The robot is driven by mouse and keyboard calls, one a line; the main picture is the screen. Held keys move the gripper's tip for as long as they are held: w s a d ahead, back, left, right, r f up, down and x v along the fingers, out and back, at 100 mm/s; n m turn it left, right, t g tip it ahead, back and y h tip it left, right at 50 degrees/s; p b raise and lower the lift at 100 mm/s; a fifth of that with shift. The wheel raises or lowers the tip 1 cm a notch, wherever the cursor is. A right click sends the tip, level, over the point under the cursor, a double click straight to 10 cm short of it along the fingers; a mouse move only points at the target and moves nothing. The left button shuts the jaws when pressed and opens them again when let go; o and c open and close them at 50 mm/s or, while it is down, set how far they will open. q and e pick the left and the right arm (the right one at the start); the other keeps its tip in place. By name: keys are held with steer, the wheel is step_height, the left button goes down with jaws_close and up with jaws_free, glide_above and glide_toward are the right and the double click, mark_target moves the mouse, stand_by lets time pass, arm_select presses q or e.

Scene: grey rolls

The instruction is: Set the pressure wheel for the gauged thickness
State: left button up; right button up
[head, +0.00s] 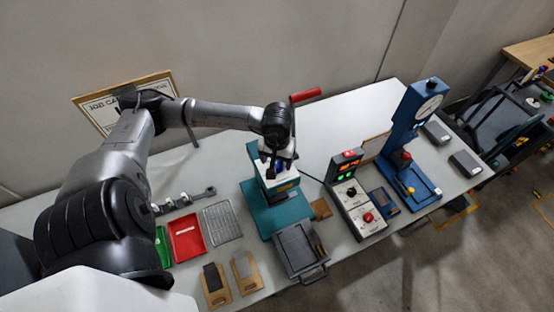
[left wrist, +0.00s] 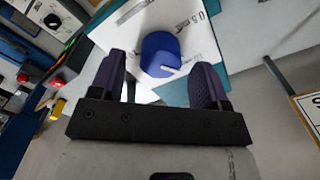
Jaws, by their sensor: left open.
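The pressure wheel is a blue knob (left wrist: 162,52) with a small white pointer mark, on a white plate (left wrist: 198,38) with printed scale marks. It sits on top of the teal press (head: 278,212), where my left arm mostly hides it in the head view. My left gripper (head: 273,170) points down over the press. In the left wrist view its two purple-grey fingers (left wrist: 160,62) are open on either side of the wheel, with a gap on each side. The blue thickness gauge (head: 405,130) with a round dial (head: 428,107) stands at the right. Its reading is too small to tell. My right gripper is not in view.
A control box (head: 357,205) with lit displays and a red button stands right of the press. A red-handled lever (head: 305,95) rises behind it. A red tray (head: 187,237), a green tray (head: 162,246), a wire rack (head: 221,223) and a grey tray (head: 298,250) lie in front.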

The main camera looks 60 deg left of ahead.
arm_select(q)
steer(key=shift+f, duration=0.6)
